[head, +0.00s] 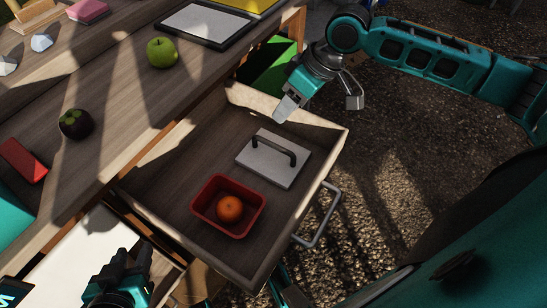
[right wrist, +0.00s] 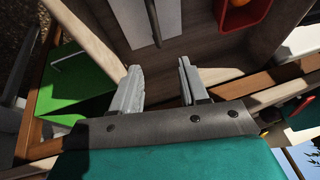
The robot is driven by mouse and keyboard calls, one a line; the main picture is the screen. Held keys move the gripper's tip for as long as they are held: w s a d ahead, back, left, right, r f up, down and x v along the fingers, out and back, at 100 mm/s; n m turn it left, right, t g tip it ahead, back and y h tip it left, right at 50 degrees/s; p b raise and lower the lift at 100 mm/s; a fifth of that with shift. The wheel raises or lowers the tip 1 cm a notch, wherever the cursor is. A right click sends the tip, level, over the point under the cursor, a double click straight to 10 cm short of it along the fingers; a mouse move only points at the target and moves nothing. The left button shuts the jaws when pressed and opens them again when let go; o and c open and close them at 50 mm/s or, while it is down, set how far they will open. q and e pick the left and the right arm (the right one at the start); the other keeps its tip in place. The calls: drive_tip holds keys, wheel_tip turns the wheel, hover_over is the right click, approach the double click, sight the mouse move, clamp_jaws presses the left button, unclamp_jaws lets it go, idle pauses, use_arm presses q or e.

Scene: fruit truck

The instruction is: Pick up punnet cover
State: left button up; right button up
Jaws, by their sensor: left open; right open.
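The punnet cover (head: 264,165) is a light grey square plate with a dark arched handle. It lies flat inside the open wooden drawer (head: 155,188). In the right wrist view the cover (right wrist: 172,19) shows at the top, beyond the fingers. A red punnet (head: 218,224) holding an orange fruit (head: 230,208) stands beside it in the drawer. My right gripper (head: 318,105) is open and empty above the drawer's far edge, apart from the cover. In the right wrist view the right gripper (right wrist: 160,88) shows both fingers spread. My left gripper (head: 130,262) is at the bottom left, empty, apart from the drawer's contents.
The wooden counter holds a green apple (head: 162,53), a dark purple fruit (head: 75,124), a red object (head: 22,161) and a framed grey panel (head: 203,24). A green bin (head: 269,66) stands behind the drawer. The drawer's walls and metal handle (head: 321,222) stick out over gravel.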

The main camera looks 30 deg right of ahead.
drive_tip(key=b, duration=0.2)
approach(266, 137)
drive_tip(key=s+a+r, duration=0.2)
drive_tip(key=s+a, duration=0.1)
drive_tip(key=shift+b+x, duration=0.45)
drive_tip(key=shift+x, duration=0.55)
drive_tip(key=b+x, duration=0.2)
drive_tip(key=x, duration=0.2)
drive_tip(key=shift+a+f, duration=0.15)
drive_tip(key=shift+f, duration=0.05)
drive_tip(key=shift+c, duration=0.2)
clamp_jaws()
